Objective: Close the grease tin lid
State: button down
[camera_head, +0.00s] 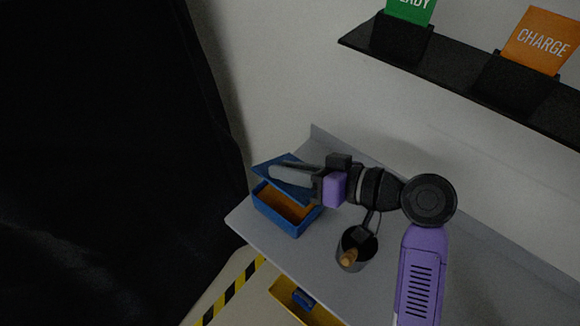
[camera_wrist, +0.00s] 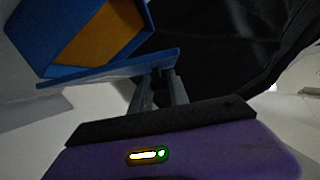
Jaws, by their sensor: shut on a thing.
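The grease tin (camera_head: 272,217) is a blue box with an orange inside, standing at the left end of the grey cart top. Its blue lid (camera_head: 262,166) is raised and tilted over the back of the tin, so the inside shows. My gripper (camera_head: 278,172) reaches in from the right and is shut on the lid; its fingers hide part of it. In the wrist view, the fingertips (camera_wrist: 160,78) meet the edge of the lid (camera_wrist: 105,74), and the open tin (camera_wrist: 38,32) shows beyond it at upper left.
A dark cup (camera_head: 362,263) with a wooden-looking piece inside stands right of the tin, below my arm. A yellow bin (camera_head: 288,295) shows below the cart top (camera_head: 318,262). A black shelf (camera_head: 455,80) with signs is on the wall. A black cover (camera_head: 100,150) hangs at left.

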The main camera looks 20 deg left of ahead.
jog(key=c, duration=1.3)
grip_release()
jog(key=shift+d, duration=0.15)
jog(key=b+v, duration=0.1)
jog(key=v, duration=0.5)
jog(key=shift+d, duration=0.35)
jog(key=shift+d+r, duration=0.2)
jog(key=shift+d, duration=0.2)
jog(key=shift+c, duration=0.3)
